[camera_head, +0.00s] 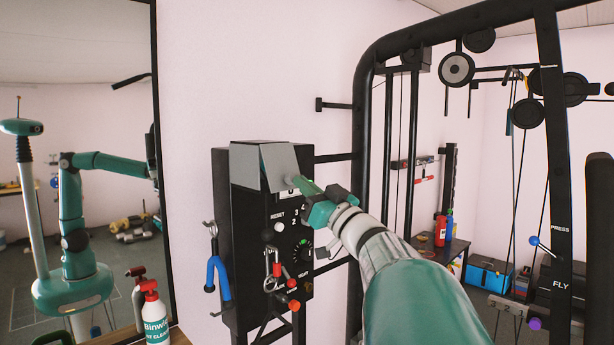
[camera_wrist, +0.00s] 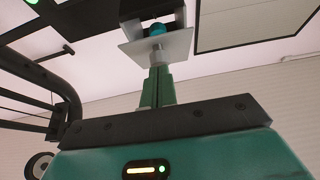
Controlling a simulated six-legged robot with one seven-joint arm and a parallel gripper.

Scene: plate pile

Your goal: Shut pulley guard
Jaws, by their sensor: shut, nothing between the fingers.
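A grey hinged flap (camera_head: 262,163), which looks like the pulley guard, is at the top of the black control box (camera_head: 240,215). It slants outward from the box front, so it looks raised. My gripper (camera_head: 298,183) is shut and empty, with its green fingertips at the flap's lower right edge. In the wrist view, the closed fingers (camera_wrist: 158,74) point up at a pale plate (camera_wrist: 133,50), probably the same flap. Whether the tips touch it or stop just short, I cannot tell.
The box front carries knobs, a green-lit dial (camera_head: 304,250) and hanging clips (camera_head: 276,270). A blue-handled attachment (camera_head: 217,275) hangs at its left. The black machine frame (camera_head: 362,150) rises close on the right. A mirror (camera_head: 80,170) and spray bottle (camera_head: 154,315) are at left.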

